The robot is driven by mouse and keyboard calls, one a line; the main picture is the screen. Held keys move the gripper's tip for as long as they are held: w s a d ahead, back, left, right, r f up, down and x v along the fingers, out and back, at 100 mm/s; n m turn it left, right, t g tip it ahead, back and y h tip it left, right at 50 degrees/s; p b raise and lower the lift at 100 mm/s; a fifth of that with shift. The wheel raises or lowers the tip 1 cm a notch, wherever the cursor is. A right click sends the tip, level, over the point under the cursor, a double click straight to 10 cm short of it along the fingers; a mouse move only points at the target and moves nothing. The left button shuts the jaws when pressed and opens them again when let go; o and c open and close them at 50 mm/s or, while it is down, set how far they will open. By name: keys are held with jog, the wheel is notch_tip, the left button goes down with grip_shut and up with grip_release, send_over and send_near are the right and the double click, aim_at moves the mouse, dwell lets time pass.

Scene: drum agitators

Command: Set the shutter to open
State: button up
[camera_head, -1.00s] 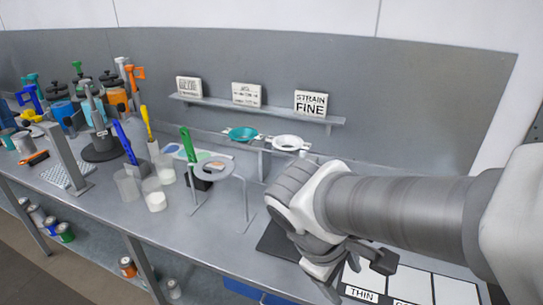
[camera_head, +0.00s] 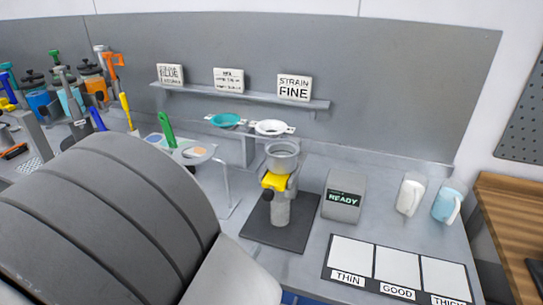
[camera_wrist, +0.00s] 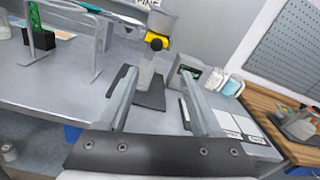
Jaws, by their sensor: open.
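A grey cup-topped stand (camera_head: 283,208) is on a dark square mat (camera_head: 262,236) on the bench. A yellow piece (camera_head: 274,181) with a black knob (camera_head: 267,195) sits just under its cup (camera_head: 282,157); this looks like the shutter, but I cannot tell its setting. In the wrist view the yellow piece (camera_wrist: 156,40) and the grey cup (camera_wrist: 163,22) are at the top middle, beyond the fingertips. My gripper (camera_wrist: 159,74) is open and empty, apart from the stand. The gripper itself is hidden in the head view, where my arm fills the lower left.
A READY display box (camera_head: 343,197) stands right of the stand. Two mugs (camera_head: 410,194) (camera_head: 447,204) and a THIN/GOOD/THICK card (camera_head: 399,270) are further right. Teal (camera_head: 228,120) and white (camera_head: 271,127) strainers sit behind. A ring stand (camera_head: 223,178) is left.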

aim_at(266, 198)
jog(key=x, duration=0.5)
jog(key=p+x, duration=0.1)
jog(key=x, duration=1.1)
jog(key=shift+w+a+f, duration=0.1)
jog(key=shift+w+a, duration=0.1)
jog(key=shift+a, duration=0.1)
grip_shut()
dwell(0.7)
